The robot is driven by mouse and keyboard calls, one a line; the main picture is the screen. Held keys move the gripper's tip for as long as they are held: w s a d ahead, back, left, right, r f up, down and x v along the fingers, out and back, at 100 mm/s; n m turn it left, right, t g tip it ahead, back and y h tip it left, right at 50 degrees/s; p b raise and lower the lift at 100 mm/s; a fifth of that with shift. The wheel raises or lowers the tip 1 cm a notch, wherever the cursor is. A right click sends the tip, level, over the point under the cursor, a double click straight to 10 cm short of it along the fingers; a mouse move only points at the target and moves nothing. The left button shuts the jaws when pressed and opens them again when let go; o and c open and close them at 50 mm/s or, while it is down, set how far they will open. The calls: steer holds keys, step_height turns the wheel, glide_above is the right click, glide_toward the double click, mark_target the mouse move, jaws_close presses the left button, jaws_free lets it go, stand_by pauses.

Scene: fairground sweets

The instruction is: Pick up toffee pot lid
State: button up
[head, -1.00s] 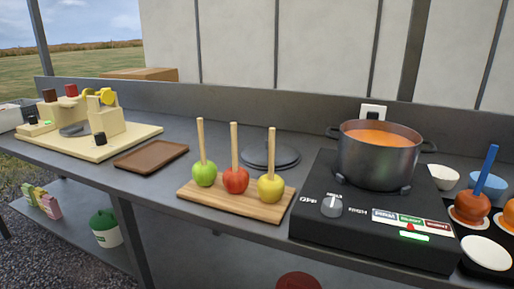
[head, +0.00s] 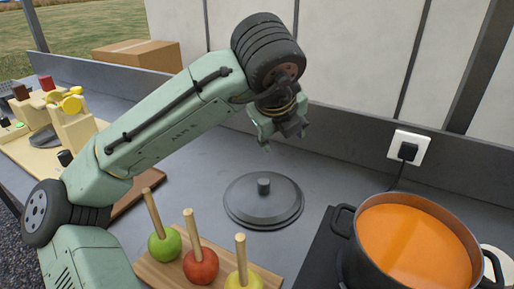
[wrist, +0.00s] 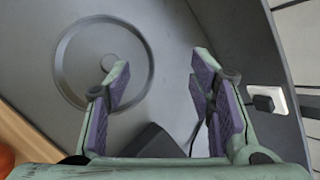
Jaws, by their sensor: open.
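The toffee pot lid (head: 240,206) is a round dark grey disc with a short knob (head: 263,186) at its centre. It lies flat, knob up, on the grey counter. It also shows in the wrist view (wrist: 75,75), left of the jaws. My gripper (head: 285,140) is open and empty, pointing down above and behind the lid. In the wrist view my fingers (wrist: 160,72) are spread, with the knob (wrist: 108,62) just left of the left fingertip, not between them. The pot (head: 362,262) stands uncovered at the right, full of orange toffee.
Green, red and yellow apples on sticks stand on a wooden board (head: 152,270) in front of the lid. The black hob (head: 318,258) is to the right. A wall socket (head: 408,147) with plug and cable is behind. Counter around the lid is clear.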

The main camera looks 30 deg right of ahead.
step_height(320, 180, down, 3)
steer(key=s+a+m+y, duration=0.1)
steer(key=a+m+y, duration=0.1)
steer(key=a+y, duration=0.15)
steer(key=g+p, duration=0.1)
glide_above(264, 181)
steer(key=s, duration=0.2)
steer(key=shift+m+y, duration=0.3)
steer(key=shift+y, duration=0.05)
steer(key=f, duration=0.4)
steer(key=shift+s+a+f, duration=0.15)
steer(key=shift+a+f, duration=0.1)
steer(key=shift+a, duration=0.05)
steer(key=shift+p+x, duration=0.8)
steer(key=shift+x, duration=2.1)
steer(key=shift+s, duration=0.1)
steer(key=shift+c, duration=0.5)
jaws_close()
